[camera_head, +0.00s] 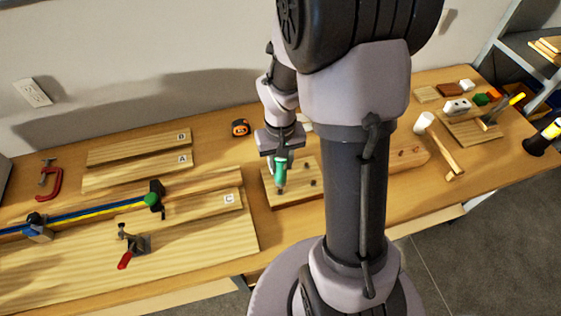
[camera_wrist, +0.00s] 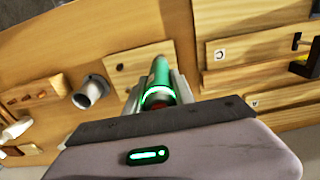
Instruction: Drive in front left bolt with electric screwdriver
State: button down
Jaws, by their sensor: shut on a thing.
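My gripper (camera_head: 281,146) is shut on a green electric screwdriver (camera_head: 280,163) and holds it over a wooden board (camera_head: 290,198). In the wrist view the green screwdriver (camera_wrist: 156,84) sits between the gripper's fingers (camera_wrist: 160,90), and its tip is hidden. In the head view the screwdriver points down at the left part of the board, close to a dark bolt (camera_head: 280,189). I cannot tell whether the tip touches it. Dark bolts (camera_head: 311,182) also show on the right of the board.
Boards marked with letters (camera_head: 140,147), a long bar clamp (camera_head: 90,213) and a red-handled toggle clamp (camera_head: 133,246) lie to the left. An orange tape measure (camera_head: 240,127) is behind. A mallet (camera_head: 437,143) and small blocks are at the right. A grey holder (camera_wrist: 90,92) shows in the wrist view.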

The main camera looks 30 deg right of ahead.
jog(key=shift+f+b, duration=0.95)
dwell(2.5)
notch_tip(320, 180, up, 6)
jog(key=p, duration=0.5)
jog(key=shift+r, duration=0.2)
jog(key=shift+f, duration=0.15)
